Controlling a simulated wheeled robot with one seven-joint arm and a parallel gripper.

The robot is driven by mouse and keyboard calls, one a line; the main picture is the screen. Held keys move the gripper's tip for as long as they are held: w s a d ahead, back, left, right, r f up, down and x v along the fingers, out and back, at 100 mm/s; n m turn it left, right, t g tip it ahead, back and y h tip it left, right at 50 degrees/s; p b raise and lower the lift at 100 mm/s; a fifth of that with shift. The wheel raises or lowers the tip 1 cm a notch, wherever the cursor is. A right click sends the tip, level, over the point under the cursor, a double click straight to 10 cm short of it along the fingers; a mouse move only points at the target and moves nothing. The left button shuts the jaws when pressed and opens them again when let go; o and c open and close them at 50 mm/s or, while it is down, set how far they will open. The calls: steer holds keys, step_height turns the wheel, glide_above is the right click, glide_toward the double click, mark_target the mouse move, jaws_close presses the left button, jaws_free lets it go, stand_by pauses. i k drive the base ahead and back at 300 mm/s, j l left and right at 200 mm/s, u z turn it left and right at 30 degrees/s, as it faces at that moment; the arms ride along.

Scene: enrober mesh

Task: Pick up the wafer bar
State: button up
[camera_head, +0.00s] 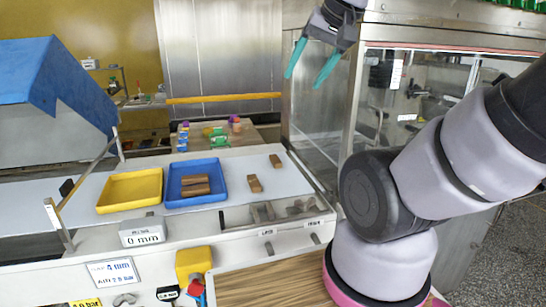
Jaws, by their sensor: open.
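Wafer bars show as small brown blocks. One wafer bar (254,183) lies alone on the white surface right of the blue tray, and another (276,161) lies farther back and to the right. More brown bars (195,185) lie together in the blue tray (222,200). I cannot tell which one is the task's bar. My gripper (307,73), with two teal fingers, is at the top, pointing down and left. Its fingers are apart with nothing between them. It is raised, clear of all the bars.
An empty yellow tray (130,207) stands left of the blue tray. Brown pieces (295,208) lie in a recess at the front edge. A glass-sided steel cabinet (415,95) stands at the right. A yellow rail (222,98) crosses behind. The white surface (232,163) around the loose bars is clear.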

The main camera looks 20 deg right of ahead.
mark_target(275, 162)
steer(key=j+z, duration=0.15)
steer(key=j, duration=0.35)
steer(key=j+z, duration=0.15)
steer(key=j, duration=0.4)
steer(key=k+j+z, duration=0.15)
steer(key=j, duration=0.35)
steer(key=j+z, duration=0.15)
steer(key=j, duration=0.35)
steer(key=k+j+z, duration=0.15)
steer(key=j, duration=0.3)
